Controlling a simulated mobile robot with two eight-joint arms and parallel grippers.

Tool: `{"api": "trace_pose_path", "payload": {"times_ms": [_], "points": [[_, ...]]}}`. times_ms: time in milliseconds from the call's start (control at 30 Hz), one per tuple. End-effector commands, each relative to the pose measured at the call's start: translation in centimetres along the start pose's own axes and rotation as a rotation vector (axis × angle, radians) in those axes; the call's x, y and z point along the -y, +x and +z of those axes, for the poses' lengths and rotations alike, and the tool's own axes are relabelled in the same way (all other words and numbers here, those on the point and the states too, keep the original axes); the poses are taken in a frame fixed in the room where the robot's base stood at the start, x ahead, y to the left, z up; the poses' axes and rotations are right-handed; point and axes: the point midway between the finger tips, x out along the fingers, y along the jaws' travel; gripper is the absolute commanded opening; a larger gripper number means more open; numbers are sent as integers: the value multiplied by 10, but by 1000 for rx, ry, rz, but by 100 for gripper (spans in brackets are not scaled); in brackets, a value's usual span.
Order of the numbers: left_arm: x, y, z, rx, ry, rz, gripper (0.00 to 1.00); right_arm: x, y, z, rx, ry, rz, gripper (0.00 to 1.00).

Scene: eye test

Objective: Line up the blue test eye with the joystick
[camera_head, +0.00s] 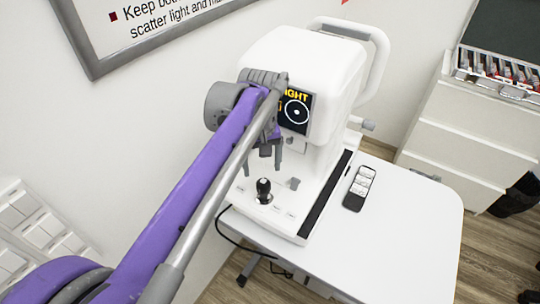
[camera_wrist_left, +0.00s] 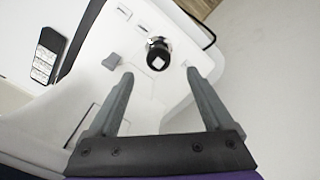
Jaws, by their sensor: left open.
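The white eye-test machine (camera_head: 305,60) stands on a white table. Its small dark screen (camera_head: 296,113) shows yellow letters ending in "IGHT" and a white ring with a dot; my left arm covers its left part. No blue test eye can be made out. The black joystick (camera_head: 263,187) stands on the machine's base and also shows in the left wrist view (camera_wrist_left: 158,53). My left gripper (camera_head: 263,168) is open and points down above the joystick. In the wrist view the joystick's top appears just beyond and between the fingertips (camera_wrist_left: 160,73), apart from both. My right gripper is out of view.
A black and white remote-like device (camera_head: 359,188) lies right of the machine on the table (camera_head: 405,235), whose right part is clear. A grey button (camera_head: 294,183) sits beside the joystick. A white drawer cabinet (camera_head: 470,122) with a lens case (camera_head: 500,75) stands at right.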

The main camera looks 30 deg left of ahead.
Motion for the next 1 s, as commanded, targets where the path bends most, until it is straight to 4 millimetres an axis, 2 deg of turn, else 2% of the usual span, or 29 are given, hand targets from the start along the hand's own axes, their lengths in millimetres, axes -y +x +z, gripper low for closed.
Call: {"api": "trace_pose_path", "payload": {"times_ms": [133, 233, 500, 700, 1000], "points": [[0, 6, -1, 3, -6, -2, 85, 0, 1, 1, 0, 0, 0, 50], [0, 18, -1, 3, -5, -2, 85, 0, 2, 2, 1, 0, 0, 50], [0, 68, -1, 3, -4, -1, 85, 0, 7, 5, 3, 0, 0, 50], [0, 96, -1, 2, -4, -1, 85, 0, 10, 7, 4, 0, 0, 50], [0, 108, -1, 2, -4, -1, 85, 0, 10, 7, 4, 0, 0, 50]]}}
